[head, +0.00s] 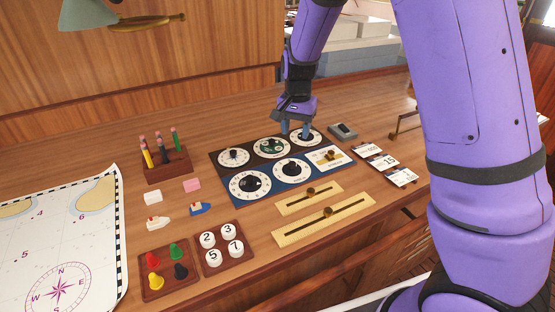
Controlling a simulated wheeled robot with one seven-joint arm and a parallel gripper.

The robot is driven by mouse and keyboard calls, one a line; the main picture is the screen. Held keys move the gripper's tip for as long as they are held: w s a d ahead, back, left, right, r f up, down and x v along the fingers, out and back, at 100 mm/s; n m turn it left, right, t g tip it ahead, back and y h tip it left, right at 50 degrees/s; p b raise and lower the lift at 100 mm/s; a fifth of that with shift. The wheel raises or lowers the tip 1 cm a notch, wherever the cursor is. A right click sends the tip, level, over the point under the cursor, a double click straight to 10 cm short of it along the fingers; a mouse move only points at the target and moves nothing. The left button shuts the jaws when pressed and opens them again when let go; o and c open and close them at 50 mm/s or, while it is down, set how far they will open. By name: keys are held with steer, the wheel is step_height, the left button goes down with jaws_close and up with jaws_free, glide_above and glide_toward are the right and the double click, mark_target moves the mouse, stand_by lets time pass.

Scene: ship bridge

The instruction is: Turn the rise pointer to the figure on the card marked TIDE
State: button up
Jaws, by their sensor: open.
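A panel of dials lies on the wooden desk. Its dark back row has a left dial (233,157), a middle dial with a green centre (271,147) and a right dial (312,139). Its blue front row has two larger dials, one at left (250,185) and one at right (291,169). Labels are too small to read, so I cannot tell which is rise. My gripper (296,134) is open, pointing down at the back right dial and partly hiding it; I cannot tell whether it touches the knob. Several cards (384,162) lie right of the panel; I cannot tell which says TIDE.
A cream plate with a brass lever (331,157) adjoins the blue dials. Two brass sliders (323,221) lie in front. A small grey device (342,131) sits right of my gripper. A pen block (167,165), peg trays (222,249) and a chart (60,240) are leftward.

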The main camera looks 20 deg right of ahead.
mark_target(292, 163)
steer(key=f, duration=1.1)
steer(key=shift+w+a+f, duration=0.1)
steer(key=shift+w+a, duration=0.05)
steer(key=shift+a, duration=0.1)
steer(key=shift+c, duration=0.3)
steer(key=c, duration=0.9)
